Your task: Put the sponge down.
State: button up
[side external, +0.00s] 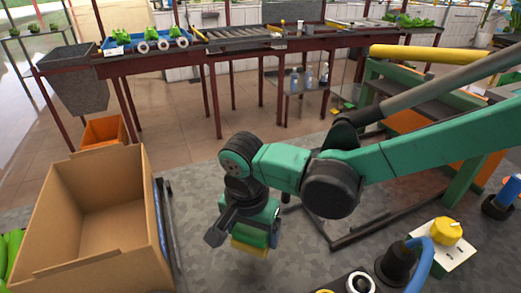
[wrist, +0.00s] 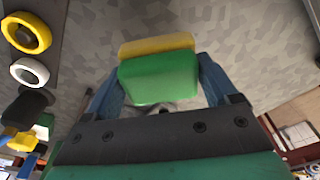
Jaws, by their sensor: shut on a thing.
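The sponge (side external: 247,249) is a block with a green layer and a yellow layer. My gripper (side external: 243,238) points down, shut on it, and holds it above the grey patterned floor (side external: 205,262). In the wrist view the sponge (wrist: 158,82) sits between the two blue fingers of my gripper (wrist: 160,80), its green side nearer the camera and its yellow edge beyond. Its gap to the floor is hard to judge.
An open, empty cardboard box (side external: 150,235) stands left of my gripper. A dark metal frame (side external: 370,232) lies to the right. A yellow knob (side external: 447,231) and a blue hose (side external: 424,262) are at the lower right. Grey floor between box and frame is clear.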

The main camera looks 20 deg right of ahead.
aim_at(253, 244)
jog(key=shift+f, duration=1.85)
jog(key=o, duration=1.2)
jog(key=shift+f, duration=0.15)
